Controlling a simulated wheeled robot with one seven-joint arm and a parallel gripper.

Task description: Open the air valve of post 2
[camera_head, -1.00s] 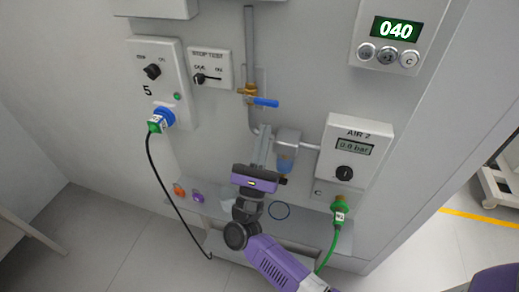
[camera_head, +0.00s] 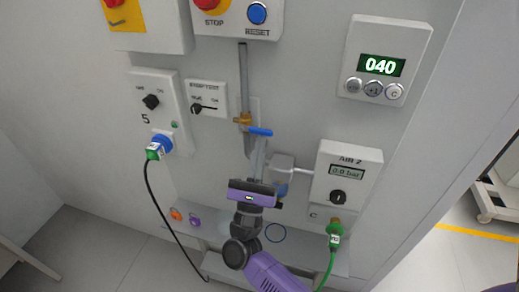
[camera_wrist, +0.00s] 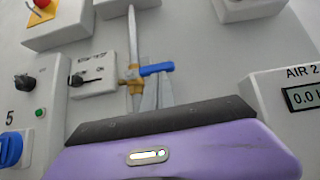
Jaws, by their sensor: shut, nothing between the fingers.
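The air valve has a brass body (camera_head: 243,121) on a vertical grey pipe, with a blue lever (camera_head: 260,131) pointing right, across the pipe. In the wrist view the blue lever (camera_wrist: 157,69) is at the upper middle. My gripper (camera_head: 257,146) is just below the lever, its grey fingers pointing up the panel. The fingers (camera_wrist: 157,90) also show in the wrist view, together, with their tips close under the lever. Whether they touch it I cannot tell. The AIR 2 box (camera_head: 347,170) reads 0.0 bar and has a black knob.
A filter bowl (camera_head: 281,180) is right of my gripper. A green plug (camera_head: 335,230) sits under the AIR 2 box. Left are a selector box (camera_head: 207,99) and a blue plug with black cable (camera_head: 160,146). STOP and RESET buttons (camera_head: 257,14) are above. The counter (camera_head: 380,66) shows 040.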

